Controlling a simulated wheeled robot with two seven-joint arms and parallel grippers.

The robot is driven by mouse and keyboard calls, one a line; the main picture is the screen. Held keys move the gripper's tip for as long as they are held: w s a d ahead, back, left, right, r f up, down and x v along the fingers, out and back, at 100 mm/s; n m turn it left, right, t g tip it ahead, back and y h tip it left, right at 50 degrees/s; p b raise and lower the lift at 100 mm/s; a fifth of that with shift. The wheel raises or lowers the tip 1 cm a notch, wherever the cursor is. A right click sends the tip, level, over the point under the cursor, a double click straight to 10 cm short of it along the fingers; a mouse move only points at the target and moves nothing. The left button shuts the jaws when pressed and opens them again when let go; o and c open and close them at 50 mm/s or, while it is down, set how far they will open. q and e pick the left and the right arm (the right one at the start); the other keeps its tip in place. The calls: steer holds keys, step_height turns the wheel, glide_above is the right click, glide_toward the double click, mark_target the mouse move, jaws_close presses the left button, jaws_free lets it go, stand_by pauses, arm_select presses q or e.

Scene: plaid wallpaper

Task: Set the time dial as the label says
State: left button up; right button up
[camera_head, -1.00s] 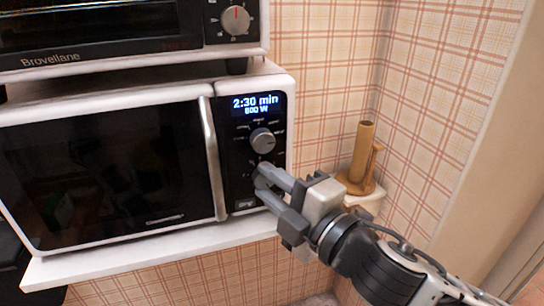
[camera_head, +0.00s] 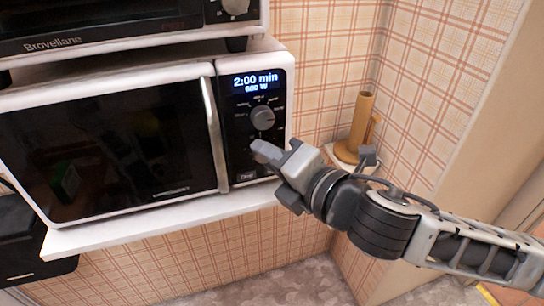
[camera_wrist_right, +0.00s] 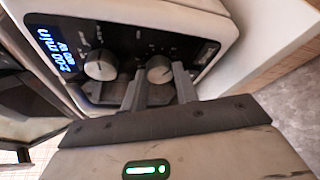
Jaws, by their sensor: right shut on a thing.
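The white microwave (camera_head: 110,210) has a black control panel with a lit display (camera_head: 256,81) reading 2:00 min, with a smaller watt line under it. The upper dial (camera_head: 262,118) is grey and free; it also shows in the wrist view (camera_wrist_right: 100,65). My right gripper (camera_head: 262,152) is at the lower dial, which it mostly hides in the head view. In the wrist view, its fingers (camera_wrist_right: 158,88) stand on both sides of the lower dial (camera_wrist_right: 159,69) and are shut on it. I cannot make out a separate instruction label. My left gripper is not in view.
The microwave stands on a white shelf (camera_head: 150,226). A Brovellane oven (camera_head: 90,30) sits above it. A wooden holder (camera_head: 360,125) stands in the corner to the right, partly behind my right arm.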

stand_by(0.4)
steer(key=o, duration=1)
steer(key=shift+w, duration=0.1)
steer(key=shift+c, duration=0.2)
